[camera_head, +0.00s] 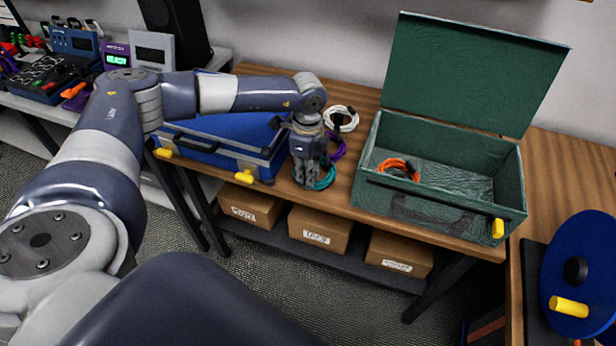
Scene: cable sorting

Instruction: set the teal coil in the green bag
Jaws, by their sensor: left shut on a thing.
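The teal coil (325,178) is at the front of the wooden table, between the blue case and the green bag. My left gripper (307,178) points down over it and is shut on it, hiding part of it. I cannot tell whether the coil still touches the table. The green bag (437,221) is an open, box-shaped case to the right, with its lid (470,72) raised at the back. An orange coil (398,168) lies inside at its left, and the rest of its floor is bare. My right gripper is not in view.
A purple coil (338,147) and a white coil (343,119) lie behind the teal coil. A closed blue case (225,150) stands to the left. Cardboard boxes (318,229) sit on the shelf below. A blue disc with a yellow handle (585,270) stands at far right.

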